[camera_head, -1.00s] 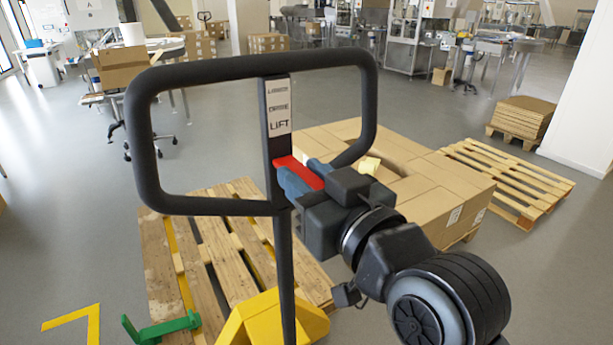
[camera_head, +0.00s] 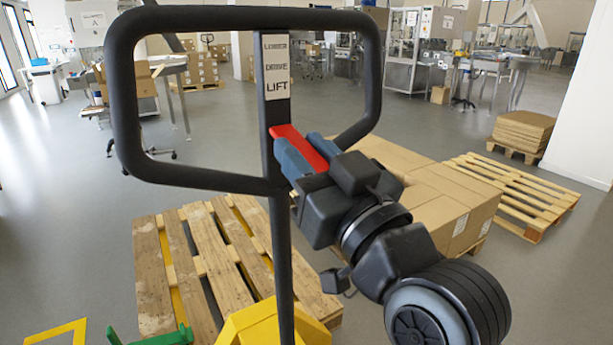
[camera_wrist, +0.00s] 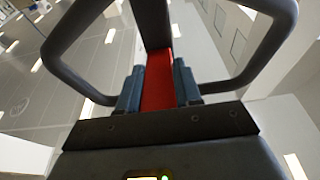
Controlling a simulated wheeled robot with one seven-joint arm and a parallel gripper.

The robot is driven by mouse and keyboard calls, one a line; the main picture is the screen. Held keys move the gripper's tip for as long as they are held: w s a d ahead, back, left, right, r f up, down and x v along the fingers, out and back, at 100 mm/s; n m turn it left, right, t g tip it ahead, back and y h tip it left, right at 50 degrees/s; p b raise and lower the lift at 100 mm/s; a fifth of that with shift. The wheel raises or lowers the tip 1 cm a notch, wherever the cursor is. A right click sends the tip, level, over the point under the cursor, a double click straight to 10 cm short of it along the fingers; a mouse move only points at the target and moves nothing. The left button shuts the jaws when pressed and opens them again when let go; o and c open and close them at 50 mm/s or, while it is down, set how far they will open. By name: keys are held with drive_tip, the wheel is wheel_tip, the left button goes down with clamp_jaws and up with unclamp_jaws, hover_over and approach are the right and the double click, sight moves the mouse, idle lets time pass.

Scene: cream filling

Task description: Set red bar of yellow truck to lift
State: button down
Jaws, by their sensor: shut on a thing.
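The yellow truck (camera_head: 262,326) is a pallet jack with a black loop handle (camera_head: 122,95). Its post carries a label (camera_head: 276,66) reading LOWER, DRIVE and LIFT from top to bottom. The red bar (camera_head: 302,148) sticks out of the post just below the word LIFT. My gripper (camera_head: 298,142) is shut on the red bar, one blue finger on each side. In the wrist view the red bar (camera_wrist: 159,82) runs between the two fingers of my gripper (camera_wrist: 158,68) toward the dark post. The fingers hide the bar's sides.
A wooden pallet (camera_head: 155,290) lies around the truck's base. Stacked cardboard boxes (camera_head: 455,205) stand behind my arm. Another empty pallet (camera_head: 525,200) and a cardboard stack (camera_head: 523,130) are at the right. Open grey floor (camera_head: 60,220) lies at the left.

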drive_tip(key=shift+f+t+b, duration=0.3)
drive_tip(key=shift+f+b, duration=0.1)
drive_tip(key=shift+b, duration=0.5)
drive_tip(key=shift+y+b, duration=0.3)
drive_tip(key=shift+r, duration=0.2)
drive_tip(key=c, duration=0.8)
unclamp_jaws()
drive_tip(key=shift+o, duration=0.2)
drive_tip(key=b+v, duration=0.1)
drive_tip(key=v, duration=0.6)
drive_tip(key=shift+s+f, duration=0.25)
drive_tip(key=shift+f, duration=0.05)
drive_tip(key=shift+d, duration=0.15)
